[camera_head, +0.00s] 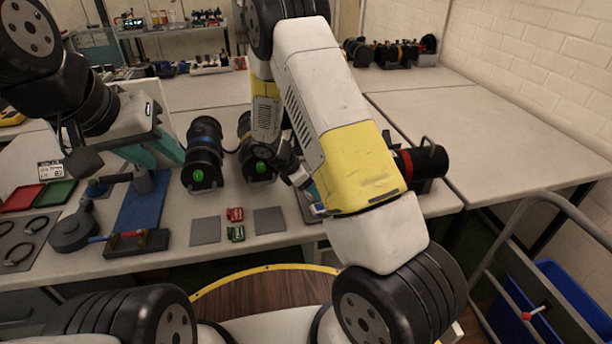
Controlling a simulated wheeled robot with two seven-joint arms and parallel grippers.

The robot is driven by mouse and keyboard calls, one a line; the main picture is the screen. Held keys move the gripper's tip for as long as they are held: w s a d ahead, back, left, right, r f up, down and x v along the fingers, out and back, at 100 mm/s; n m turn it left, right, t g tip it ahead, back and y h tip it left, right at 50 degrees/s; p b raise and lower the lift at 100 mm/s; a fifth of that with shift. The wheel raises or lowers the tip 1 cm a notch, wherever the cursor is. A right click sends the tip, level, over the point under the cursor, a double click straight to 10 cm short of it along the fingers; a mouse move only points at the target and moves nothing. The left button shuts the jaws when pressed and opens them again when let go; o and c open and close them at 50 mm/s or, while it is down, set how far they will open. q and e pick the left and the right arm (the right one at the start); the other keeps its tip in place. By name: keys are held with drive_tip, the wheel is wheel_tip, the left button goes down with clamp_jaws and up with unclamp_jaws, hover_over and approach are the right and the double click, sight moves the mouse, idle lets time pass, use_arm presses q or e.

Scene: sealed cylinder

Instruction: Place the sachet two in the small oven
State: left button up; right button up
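Two small packets lie on the bench between grey square pads: a red one (235,214) and a green one (236,233) just in front of it. I cannot tell which is sachet two. No thing in view is clearly a small oven. My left gripper (158,152), with teal parts, hangs above the blue mat at the left, apart from the packets. Whether its fingers are open is unclear. My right gripper (306,184) is low over the bench, right of the packets and largely hidden by my white and yellow arm. Its fingers cannot be made out.
Black cylinders with green lights (203,160) stand behind the packets. A black and red cylinder (421,163) is at the right. Red and green trays (57,193) lie at the left. The right-hand bench (500,140) is clear. A blue bin (565,300) is at lower right.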

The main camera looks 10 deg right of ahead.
clamp_jaws()
drive_tip(key=shift+r, duration=0.1)
